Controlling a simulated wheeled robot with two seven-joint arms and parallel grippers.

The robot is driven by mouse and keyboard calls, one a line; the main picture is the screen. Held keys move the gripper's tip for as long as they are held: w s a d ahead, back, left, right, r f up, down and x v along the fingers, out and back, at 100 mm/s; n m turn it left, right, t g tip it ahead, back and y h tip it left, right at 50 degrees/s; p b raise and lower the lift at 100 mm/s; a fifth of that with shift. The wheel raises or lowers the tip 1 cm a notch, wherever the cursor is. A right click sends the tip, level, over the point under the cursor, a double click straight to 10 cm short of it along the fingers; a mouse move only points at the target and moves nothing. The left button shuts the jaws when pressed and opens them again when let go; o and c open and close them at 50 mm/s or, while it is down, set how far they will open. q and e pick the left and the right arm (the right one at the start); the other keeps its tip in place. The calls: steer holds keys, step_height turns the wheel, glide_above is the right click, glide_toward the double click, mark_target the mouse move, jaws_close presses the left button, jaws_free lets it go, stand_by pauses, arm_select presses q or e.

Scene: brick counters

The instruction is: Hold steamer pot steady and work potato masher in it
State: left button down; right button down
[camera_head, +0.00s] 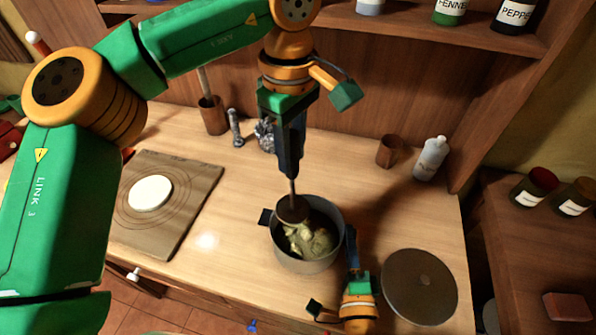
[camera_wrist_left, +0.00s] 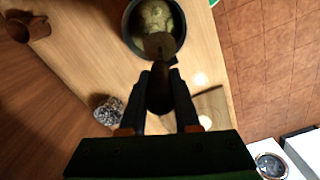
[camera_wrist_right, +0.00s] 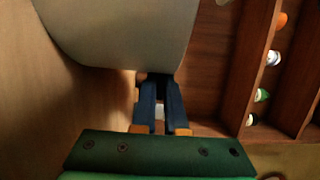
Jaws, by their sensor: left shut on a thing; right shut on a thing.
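The steamer pot (camera_head: 300,265) stands upright on the wooden counter, with pale green-yellow chunks (camera_head: 310,238) inside. It also shows at the top of the left wrist view (camera_wrist_left: 128,28). My left gripper (camera_head: 291,170) is above the pot, shut on the handle of the potato masher (camera_head: 293,208). The masher's head is inside the pot, over the chunks; the left wrist view shows the masher (camera_wrist_left: 160,45) too. My right gripper (camera_head: 353,252) is at the pot's right side, shut on its handle, which the fingers mostly hide. In the right wrist view the pale pot wall (camera_wrist_right: 120,30) fills the upper left.
A round grey lid (camera_head: 419,286) lies right of the pot. A cutting board (camera_head: 190,215) with a white disc (camera_head: 150,193) is at left. A brown cup (camera_head: 389,152) and white bottle (camera_head: 431,158) stand at back right. A crumpled silvery thing (camera_head: 265,135) lies behind the pot.

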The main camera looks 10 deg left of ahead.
mark_target(293, 207)
arm_select(q)
step_height(293, 207, down, 11)
steer(key=shift+r, duration=0.2)
stand_by(0.4)
steer(key=shift+s, duration=0.1)
stand_by(0.7)
steer(key=shift+f, duration=1.1)
steer(key=shift+r, duration=1.05)
steer(key=shift+f, duration=0.1)
steer(key=shift+f, duration=0.95)
steer(key=shift+r, duration=0.15)
